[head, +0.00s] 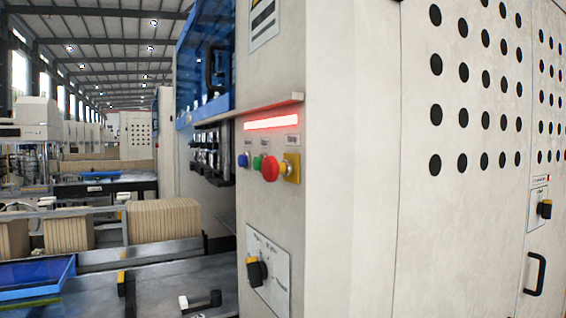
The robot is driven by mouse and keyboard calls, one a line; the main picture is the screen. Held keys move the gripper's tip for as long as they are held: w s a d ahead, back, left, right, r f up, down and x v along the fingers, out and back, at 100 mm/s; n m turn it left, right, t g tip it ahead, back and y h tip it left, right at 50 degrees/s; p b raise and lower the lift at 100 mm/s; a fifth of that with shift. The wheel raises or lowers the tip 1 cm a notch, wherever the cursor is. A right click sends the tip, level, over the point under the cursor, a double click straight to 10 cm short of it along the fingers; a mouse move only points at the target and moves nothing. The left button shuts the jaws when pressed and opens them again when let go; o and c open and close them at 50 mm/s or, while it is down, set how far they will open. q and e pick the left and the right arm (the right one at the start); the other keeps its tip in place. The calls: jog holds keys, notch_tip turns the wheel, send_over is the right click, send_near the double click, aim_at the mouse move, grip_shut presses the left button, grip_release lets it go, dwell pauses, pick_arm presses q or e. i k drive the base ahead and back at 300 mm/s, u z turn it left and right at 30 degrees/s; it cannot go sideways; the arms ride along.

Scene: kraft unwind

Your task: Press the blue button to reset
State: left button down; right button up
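The blue button (243,160) is a small round knob on the narrow beige face of the machine cabinet. It is the leftmost in a row of controls, under a glowing red light bar (271,122). A green button (257,162) sits just right of it, then a larger red button (269,169). A yellow-backed control (290,168) is at the right end of the row. Neither of my grippers shows in the head view.
A ledge (245,109) juts out above the controls. A black rotary switch (257,272) is on a white plate below them. The perforated cabinet side (470,200) fills the right. At left are stacked brown boards (163,220), a blue tray (38,272) and a metal work surface (165,280).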

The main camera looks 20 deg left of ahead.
aim_at(242, 160)
jog(key=z, duration=1.55)
jog(key=k, duration=1.2)
jog(key=u, duration=1.4)
jog(key=i, duration=0.7)
jog(key=u, duration=0.1)
